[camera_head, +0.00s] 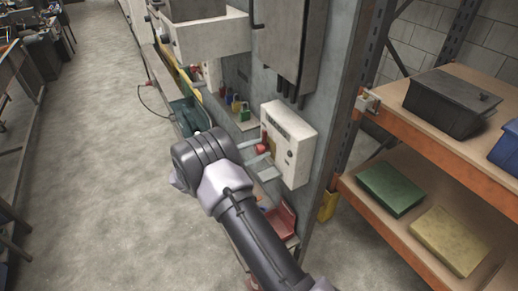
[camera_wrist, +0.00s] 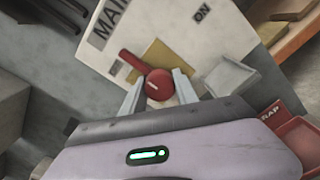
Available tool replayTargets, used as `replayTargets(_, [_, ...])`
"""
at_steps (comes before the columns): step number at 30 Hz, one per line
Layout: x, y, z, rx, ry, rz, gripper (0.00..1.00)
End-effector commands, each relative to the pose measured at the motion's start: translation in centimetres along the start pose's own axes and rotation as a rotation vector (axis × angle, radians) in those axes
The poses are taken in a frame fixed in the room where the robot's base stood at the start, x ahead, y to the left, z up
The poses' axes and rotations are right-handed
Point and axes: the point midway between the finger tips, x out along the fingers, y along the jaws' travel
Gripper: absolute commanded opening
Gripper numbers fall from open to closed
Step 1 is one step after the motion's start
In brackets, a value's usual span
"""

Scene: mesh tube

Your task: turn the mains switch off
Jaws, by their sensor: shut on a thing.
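The mains switch box (camera_head: 290,143) is a pale panel on the grey post in the head view. Its face (camera_wrist: 222,37) fills the upper middle of the wrist view, with part of the word "MAIN" and "ON" readable. The red switch handle (camera_wrist: 158,84) has a round end and a bar slanting up-left over a yellow plate (camera_wrist: 155,54). The red also shows in the head view (camera_head: 262,148). My gripper (camera_wrist: 159,92) has one finger on each side of the round end and is shut on the handle. My wrist hides part of the box surroundings in the head view.
Coloured padlocks (camera_head: 240,108) hang left of the box. A grey cabinet (camera_head: 287,40) with cables is above it. Orange shelving (camera_head: 425,150) with bins stands close on the right. A red bin (camera_wrist: 297,140) lies near my gripper. The floor at left is clear.

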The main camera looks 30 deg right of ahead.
Motion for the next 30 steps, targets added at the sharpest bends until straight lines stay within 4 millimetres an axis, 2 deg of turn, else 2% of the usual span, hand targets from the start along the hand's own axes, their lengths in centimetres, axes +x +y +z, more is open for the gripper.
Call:
replayTargets(13, [0.0, 0.0, 0.0, -0.009, 0.0, 0.0, 0.0])
replayTargets(14, [0.0, 0.0, 0.0, -0.009, 0.0, 0.0, 0.41])
replayTargets(16, [0.0, 0.0, 0.0, -0.009, 0.0, 0.0, 0.55])
replayTargets(26, [-0.1, 0.0, 0.0, -0.008, 0.0, 0.0, 0.57])
replayTargets(30, [-1.8, 0.0, -0.1, -0.005, 0.002, 0.003, 0.57])
